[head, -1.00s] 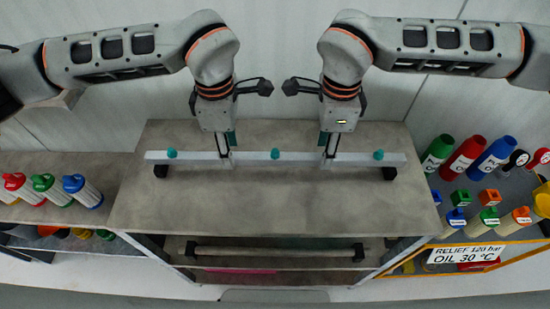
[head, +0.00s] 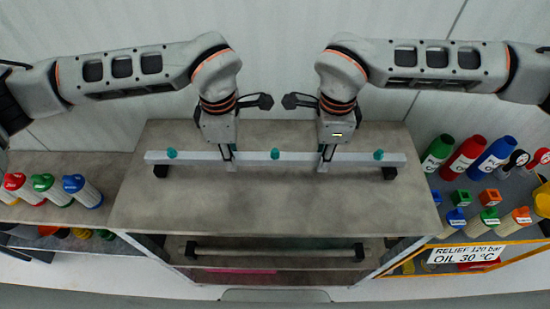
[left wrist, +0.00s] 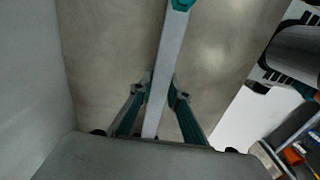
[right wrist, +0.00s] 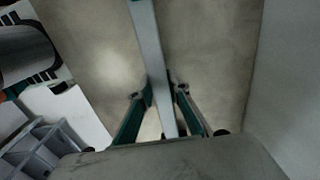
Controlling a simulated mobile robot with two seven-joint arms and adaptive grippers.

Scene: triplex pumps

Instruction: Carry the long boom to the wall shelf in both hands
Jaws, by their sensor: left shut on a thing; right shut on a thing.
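The long boom (head: 250,156) is a light grey bar with teal knobs, lying crosswise on black supports on the grey bench top. It shows no clear lift off them. My left gripper (head: 228,156) is shut on the boom left of its middle knob. My right gripper (head: 325,157) is shut on it right of that knob. The boom also passes between the teal fingers in the left wrist view (left wrist: 171,55) and in the right wrist view (right wrist: 146,45). I cannot make out a wall shelf.
The bench top (head: 270,205) is otherwise clear. Several capped cylinders stand on the left side table (head: 30,205). Bottles, gauges and small blocks crowd the right side, with a sign (head: 465,254). A pale rail (head: 275,252) runs below the bench front.

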